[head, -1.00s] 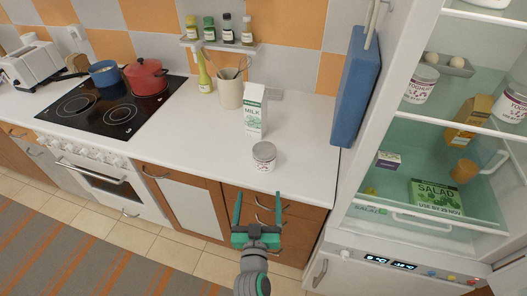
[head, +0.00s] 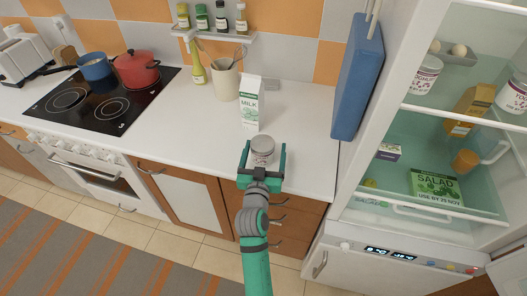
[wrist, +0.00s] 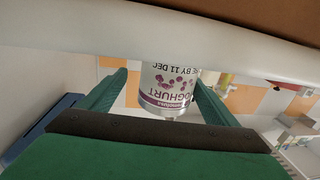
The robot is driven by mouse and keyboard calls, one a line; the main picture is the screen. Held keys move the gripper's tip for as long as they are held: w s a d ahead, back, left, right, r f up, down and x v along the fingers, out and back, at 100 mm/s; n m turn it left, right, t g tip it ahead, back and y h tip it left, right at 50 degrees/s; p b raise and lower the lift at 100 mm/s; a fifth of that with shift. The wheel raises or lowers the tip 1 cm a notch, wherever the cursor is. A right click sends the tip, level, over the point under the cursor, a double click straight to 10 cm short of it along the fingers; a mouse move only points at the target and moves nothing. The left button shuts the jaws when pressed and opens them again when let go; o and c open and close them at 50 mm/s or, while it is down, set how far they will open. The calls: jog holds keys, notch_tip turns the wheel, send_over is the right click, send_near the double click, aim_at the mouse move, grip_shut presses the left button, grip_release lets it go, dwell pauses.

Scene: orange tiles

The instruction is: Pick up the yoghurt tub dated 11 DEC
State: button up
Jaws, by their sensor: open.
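The yoghurt tub (head: 262,149) stands on the white counter near its front edge. In the wrist view the tub (wrist: 168,88) appears upside down, and its label reads "BY 11 DEC". My gripper (head: 263,150) is open, with one finger on each side of the tub. In the wrist view the fingers (wrist: 160,88) flank the tub with small gaps, so it does not look gripped. Two more yoghurt tubs stand in the open fridge, one at the left (head: 426,76) and one at the right (head: 513,94); their dates are not readable.
A milk carton (head: 250,103) stands just behind the tub. A utensil pot (head: 225,80) and a yellow bottle (head: 197,66) are farther back. The counter (head: 180,125) left of the tub is clear.

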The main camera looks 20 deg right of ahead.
jog(key=shift+w+d+f, duration=0.1)
jog(key=shift+w+d, duration=0.1)
jog(key=shift+w, duration=0.6)
jog(key=shift+w+d, duration=0.15)
jog(key=shift+w, duration=0.6)
jog(key=shift+w+d+f, duration=0.1)
jog(key=shift+w+d, duration=0.1)
jog(key=shift+w, duration=0.6)
jog(key=shift+a, duration=0.15)
jog(key=c, duration=0.3)
jog(key=shift+s, duration=0.1)
jog(key=c, duration=0.6)
jog(key=shift+d, duration=0.2)
jog(key=c, duration=0.4)
jog(key=shift+s+d+r, duration=0.1)
jog(key=shift+r, duration=0.1)
